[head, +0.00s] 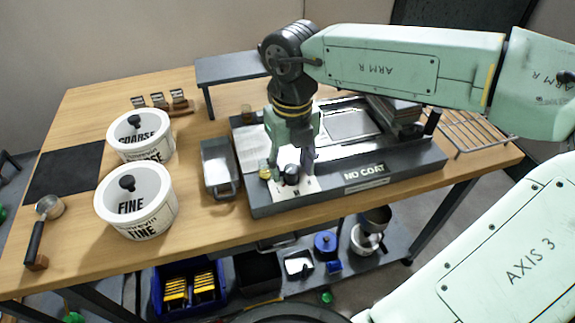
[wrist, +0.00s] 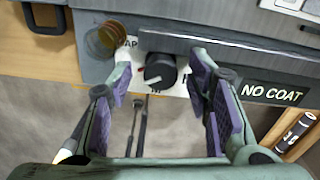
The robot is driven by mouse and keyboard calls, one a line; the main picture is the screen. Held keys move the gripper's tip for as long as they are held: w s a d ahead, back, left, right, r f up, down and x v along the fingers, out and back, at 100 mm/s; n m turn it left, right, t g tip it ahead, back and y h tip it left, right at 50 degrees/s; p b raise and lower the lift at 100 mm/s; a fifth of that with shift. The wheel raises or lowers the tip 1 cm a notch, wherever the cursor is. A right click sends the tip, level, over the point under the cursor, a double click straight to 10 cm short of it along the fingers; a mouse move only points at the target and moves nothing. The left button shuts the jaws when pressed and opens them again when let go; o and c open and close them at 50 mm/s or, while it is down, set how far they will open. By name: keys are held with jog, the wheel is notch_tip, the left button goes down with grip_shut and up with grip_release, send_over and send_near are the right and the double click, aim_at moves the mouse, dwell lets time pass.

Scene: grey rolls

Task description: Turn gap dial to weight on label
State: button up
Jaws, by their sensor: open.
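The gap dial is a dark round knob (wrist: 160,71) with a red mark at its left, set on a white label plate (wrist: 139,57) on the grey machine (head: 412,160). In the head view the dial (head: 291,174) sits near the machine's front edge, below my gripper (head: 293,160). In the wrist view my gripper (wrist: 165,95) is open, and the dial lies between and just beyond its fingertips. I cannot tell whether the fingers touch it. The plate's lettering is partly hidden by the dial and fingers, and I cannot read a weight label.
An amber cylinder (wrist: 104,40) stands just left of the dial. A "NO COAT" sign (head: 364,171) is to its right. A metal tray (head: 217,170) and tubs marked COARSE (head: 148,151) and FINE (head: 150,217) stand left. A wire rack (head: 478,131) is at the right.

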jog(key=shift+c, duration=0.2)
grip_shut()
dwell(0.5)
